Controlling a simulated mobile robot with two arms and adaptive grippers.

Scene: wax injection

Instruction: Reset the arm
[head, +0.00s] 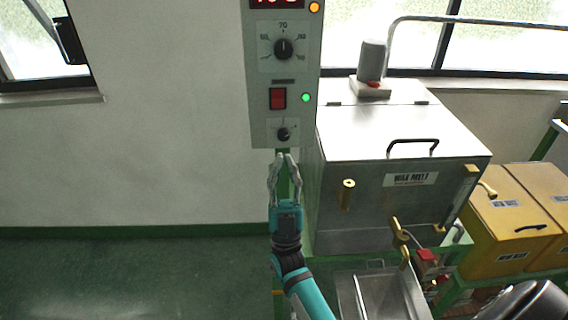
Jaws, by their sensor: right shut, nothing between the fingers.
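My right gripper (284,160) is at the end of a teal and black arm that comes up from the bottom middle. Its fingers point up and are shut with nothing between them. The fingertips show just below the lower edge of the grey control panel (262,100), near its small bottom knob (283,134). I cannot tell whether they touch the panel. The panel also has a red switch (278,98), a lit green lamp (306,97), a larger dial (284,48) and an orange lamp (314,7). My left gripper is not in view.
A steel wax melt tank (370,135) with a black lid handle stands right of the panel. A steel tray (383,297) sits below its brass valve (400,236). Yellow wax bins (505,245) stand at the right. The floor (130,280) at the left is clear.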

